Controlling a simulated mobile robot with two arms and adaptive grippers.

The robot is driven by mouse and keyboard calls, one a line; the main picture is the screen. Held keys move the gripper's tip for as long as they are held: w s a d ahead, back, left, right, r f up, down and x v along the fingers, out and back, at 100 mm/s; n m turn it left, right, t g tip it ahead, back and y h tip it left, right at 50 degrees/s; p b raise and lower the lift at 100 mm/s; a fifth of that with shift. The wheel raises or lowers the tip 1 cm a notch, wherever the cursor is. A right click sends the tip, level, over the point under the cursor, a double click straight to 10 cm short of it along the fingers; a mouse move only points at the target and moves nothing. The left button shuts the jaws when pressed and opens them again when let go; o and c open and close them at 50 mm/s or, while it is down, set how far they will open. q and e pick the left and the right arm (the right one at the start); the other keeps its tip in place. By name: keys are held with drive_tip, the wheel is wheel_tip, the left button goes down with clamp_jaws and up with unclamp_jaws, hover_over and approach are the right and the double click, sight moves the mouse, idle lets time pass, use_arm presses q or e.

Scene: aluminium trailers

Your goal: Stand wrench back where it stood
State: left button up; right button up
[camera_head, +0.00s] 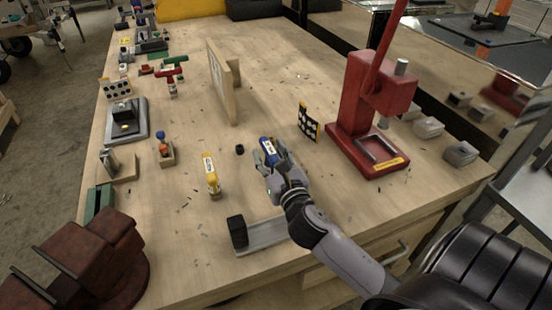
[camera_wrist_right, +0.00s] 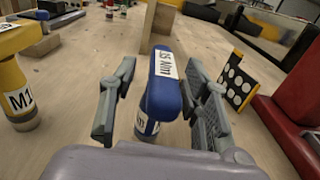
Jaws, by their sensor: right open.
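The blue wrench (camera_head: 268,147) with a white label is at my right gripper (camera_head: 274,172) on the workbench. In the right wrist view the blue wrench (camera_wrist_right: 160,95) is roughly upright between the two fingers of the right gripper (camera_wrist_right: 162,75). The fingers are open, with a visible gap on the left side; the right finger is close to the wrench. Its lower end is partly hidden by my gripper, so I cannot tell whether it touches the bench. My left gripper is not in view.
A yellow labelled tool (camera_head: 211,178) stands left of the gripper. A small black cap (camera_head: 239,149) lies nearby. A dotted board (camera_head: 309,121) and a red press (camera_head: 368,120) are to the right. A wooden panel (camera_head: 223,80) stands behind. A metal bracket (camera_head: 260,236) lies in front.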

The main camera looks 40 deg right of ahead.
drive_tip(key=b+v, duration=0.2)
drive_tip(key=v, duration=0.9)
drive_tip(key=shift+f, duration=0.1)
drive_tip(key=shift+s+a, duration=0.15)
drive_tip(key=shift+s, duration=0.35)
